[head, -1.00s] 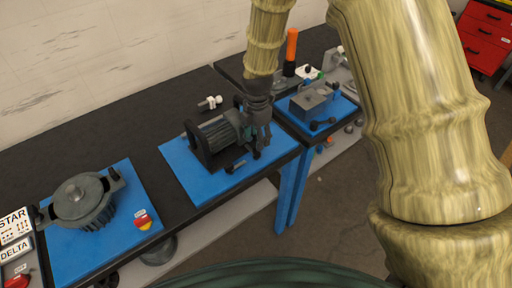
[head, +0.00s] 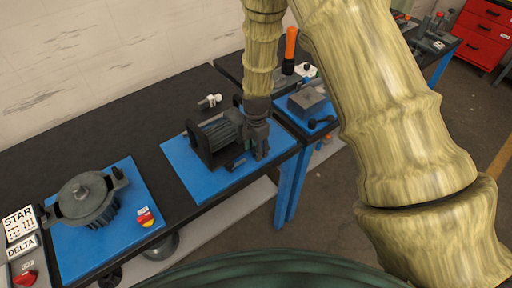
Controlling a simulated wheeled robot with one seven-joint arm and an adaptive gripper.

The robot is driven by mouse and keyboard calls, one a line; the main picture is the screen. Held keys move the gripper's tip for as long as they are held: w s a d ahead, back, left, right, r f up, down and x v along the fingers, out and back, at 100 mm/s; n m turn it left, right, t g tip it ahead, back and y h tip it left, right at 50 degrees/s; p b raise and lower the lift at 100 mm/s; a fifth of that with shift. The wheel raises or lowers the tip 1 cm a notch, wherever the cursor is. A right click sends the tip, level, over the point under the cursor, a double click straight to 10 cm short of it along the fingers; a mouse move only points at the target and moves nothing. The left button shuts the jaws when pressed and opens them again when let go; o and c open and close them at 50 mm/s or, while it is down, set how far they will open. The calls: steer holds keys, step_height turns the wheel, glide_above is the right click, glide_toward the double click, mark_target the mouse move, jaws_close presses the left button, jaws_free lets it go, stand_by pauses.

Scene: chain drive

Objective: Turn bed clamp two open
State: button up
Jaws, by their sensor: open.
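A dark motor-like machine (head: 213,137) sits on a blue bed plate (head: 189,183) on the middle of the bench. A small dark clamp handle (head: 236,164) lies at the front of the machine. My gripper (head: 261,154) points down at the machine's right end, just right of that handle. It is open, its fingers low over the plate; I cannot tell whether they touch anything. My gripper and forearm hide the machine's right end and whatever clamp is there. I cannot tell which clamp is number two.
A white fitting (head: 210,101) lies behind the machine. A grey block (head: 307,102) and an orange handle (head: 290,44) are at the right.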

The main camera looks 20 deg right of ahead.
steer(key=c, duration=1)
steer(key=shift+m, duration=0.3)
steer(key=m+b, duration=0.1)
steer(key=m, duration=0.2)
steer(key=shift+b, duration=0.4)
steer(key=m+b, duration=0.1)
steer(key=m, duration=0.4)
steer(key=shift+a, duration=0.15)
steer(key=m+b, duration=0.1)
steer(key=m, duration=0.3)
steer(key=shift+w+a+m, duration=0.1)
steer(key=shift+m, duration=0.2)
steer(key=shift+m+b, duration=0.3)
steer(key=shift+m, duration=1.9)
